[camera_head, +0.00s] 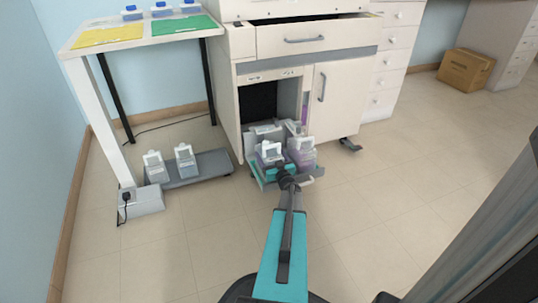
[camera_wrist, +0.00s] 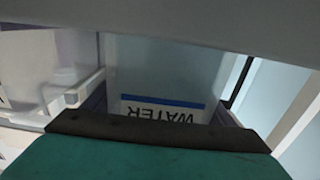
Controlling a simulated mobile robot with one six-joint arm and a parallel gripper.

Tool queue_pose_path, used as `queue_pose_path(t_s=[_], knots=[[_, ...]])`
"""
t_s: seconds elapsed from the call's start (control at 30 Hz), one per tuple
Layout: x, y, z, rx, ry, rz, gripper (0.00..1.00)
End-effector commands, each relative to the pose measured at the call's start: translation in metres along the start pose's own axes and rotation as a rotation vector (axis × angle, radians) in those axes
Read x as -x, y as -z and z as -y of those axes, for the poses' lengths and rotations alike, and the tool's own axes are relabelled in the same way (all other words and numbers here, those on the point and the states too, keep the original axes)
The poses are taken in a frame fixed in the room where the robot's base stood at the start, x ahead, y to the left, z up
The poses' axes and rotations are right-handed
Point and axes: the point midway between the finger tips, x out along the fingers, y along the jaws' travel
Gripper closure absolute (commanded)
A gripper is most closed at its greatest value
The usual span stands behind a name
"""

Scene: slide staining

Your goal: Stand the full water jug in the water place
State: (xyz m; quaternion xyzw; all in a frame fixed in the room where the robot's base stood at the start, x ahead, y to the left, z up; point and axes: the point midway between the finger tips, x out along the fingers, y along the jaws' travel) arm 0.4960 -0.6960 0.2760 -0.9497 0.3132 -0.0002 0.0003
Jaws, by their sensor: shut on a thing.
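The water jug, a clear jug with a white top (camera_head: 269,150), is at the left of the pulled-out tray (camera_head: 262,181) in the head view. In the wrist view its pale wall and upside-down WATER label (camera_wrist: 162,112) fill the middle. My gripper (camera_head: 285,171) is at the front of the tray, shut on the water jug; the contact is mostly hidden. One dark-edged teal finger (camera_wrist: 160,135) crosses the low part of the wrist view. I cannot tell whether the jug rests on the tray or is slightly raised.
A jug with purple liquid (camera_head: 302,154) stands close on the right, inside the tray. Grey parts are behind both jugs, before the open cabinet bay (camera_head: 258,102). Two clear jugs (camera_head: 155,167) (camera_head: 186,161) stand on a low grey platform (camera_head: 205,170) at left.

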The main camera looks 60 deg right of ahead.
Motion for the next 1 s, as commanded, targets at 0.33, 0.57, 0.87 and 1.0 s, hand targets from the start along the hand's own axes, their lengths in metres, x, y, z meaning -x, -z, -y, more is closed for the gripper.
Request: queue_pose_path(t_s=[0.33,0.57,0.87,1.0], knots=[[0.0,-0.003,0.0,0.0,0.0,0.0,0.19],[0.0,-0.002,0.0,0.0,0.0,0.001,0.03],[0.001,0.001,0.001,0.0,0.0,0.001,0.03],[0.011,0.002,0.001,0.0,0.0,0.002,0.03]])
